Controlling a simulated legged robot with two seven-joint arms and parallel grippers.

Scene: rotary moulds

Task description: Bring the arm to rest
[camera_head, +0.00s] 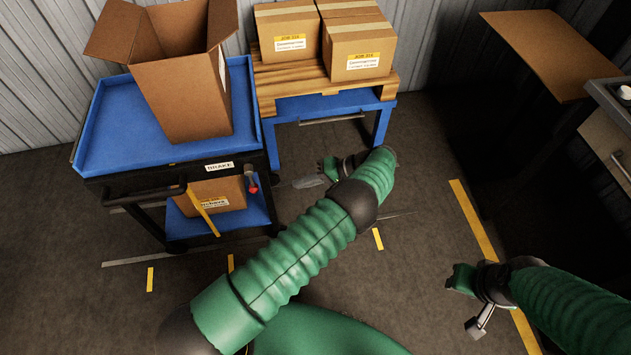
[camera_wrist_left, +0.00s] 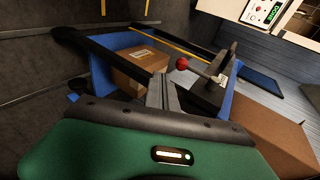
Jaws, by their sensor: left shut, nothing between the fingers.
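My left arm reaches across the middle of the head view, and its gripper (camera_head: 316,181) is beside the right side of the blue cart (camera_head: 90,150), clear of it. In the left wrist view the two dark fingers (camera_wrist_left: 163,94) are together with nothing between them. My right gripper (camera_head: 477,324) shows low at the right over the floor, apart from any object. Its fingers are too small to tell whether they are open.
An open cardboard box (camera_head: 185,95) stands on the cart, with another box (camera_head: 215,195) on its lower shelf. The red brake knob (camera_head: 252,188) sticks out. Closed boxes (camera_head: 358,48) sit on a wooden pallet (camera_head: 265,85) behind. Floor between the arms is clear.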

